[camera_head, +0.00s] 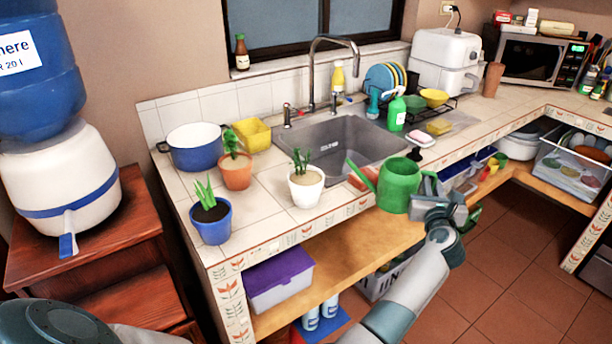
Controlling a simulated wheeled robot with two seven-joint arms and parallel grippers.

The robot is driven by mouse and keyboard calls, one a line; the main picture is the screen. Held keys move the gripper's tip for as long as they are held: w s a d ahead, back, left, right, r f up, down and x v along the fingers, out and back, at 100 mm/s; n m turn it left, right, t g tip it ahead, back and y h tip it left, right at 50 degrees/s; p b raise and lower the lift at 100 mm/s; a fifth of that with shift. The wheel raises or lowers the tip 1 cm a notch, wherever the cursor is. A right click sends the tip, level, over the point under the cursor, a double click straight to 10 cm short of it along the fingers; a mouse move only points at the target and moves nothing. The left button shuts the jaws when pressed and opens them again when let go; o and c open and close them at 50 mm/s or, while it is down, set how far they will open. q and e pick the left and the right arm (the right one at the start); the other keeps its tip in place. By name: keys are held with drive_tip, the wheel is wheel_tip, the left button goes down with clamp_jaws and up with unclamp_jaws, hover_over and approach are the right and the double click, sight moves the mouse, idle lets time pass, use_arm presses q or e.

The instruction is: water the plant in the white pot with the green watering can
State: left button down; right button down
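The green watering can (398,186) is held at the counter's front edge, right of the plants, its spout pointing up and left. My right gripper (432,199) is at the can's handle side and appears shut on it; the fingertips are partly hidden. The white pot (306,188) with a small green plant (301,161) stands upright on the tiled counter, left of the can. The spout tip is apart from the pot. My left gripper is out of view; only part of my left arm shows at the bottom left.
An orange pot (236,174) and a blue pot (211,225) with plants stand left of the white pot. The sink (345,140) lies behind. A sponge-like orange item (361,178) lies near the spout. A blue pan (193,153) is at the back left.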

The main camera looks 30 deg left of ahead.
sight(396, 196)
idle(0.4)
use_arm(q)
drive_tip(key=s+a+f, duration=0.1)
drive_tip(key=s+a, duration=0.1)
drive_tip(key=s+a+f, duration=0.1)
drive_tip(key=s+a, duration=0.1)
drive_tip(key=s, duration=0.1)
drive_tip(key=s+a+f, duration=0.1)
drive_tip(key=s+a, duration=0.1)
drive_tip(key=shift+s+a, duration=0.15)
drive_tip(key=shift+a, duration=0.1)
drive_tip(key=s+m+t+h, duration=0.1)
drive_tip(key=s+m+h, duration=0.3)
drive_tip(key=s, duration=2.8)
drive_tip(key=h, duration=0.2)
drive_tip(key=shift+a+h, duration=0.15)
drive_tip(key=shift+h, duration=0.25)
use_arm(e)
drive_tip(key=shift+s+a+f+t, duration=0.3)
drive_tip(key=shift+a+f, duration=0.05)
drive_tip(key=shift+f, duration=0.25)
drive_tip(key=shift+s+a+f+t, duration=0.25)
drive_tip(key=shift+a+f+t, duration=0.05)
drive_tip(key=shift+f, duration=0.25)
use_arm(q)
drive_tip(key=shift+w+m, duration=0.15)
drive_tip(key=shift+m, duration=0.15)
use_arm(e)
drive_tip(key=shift+d, duration=0.15)
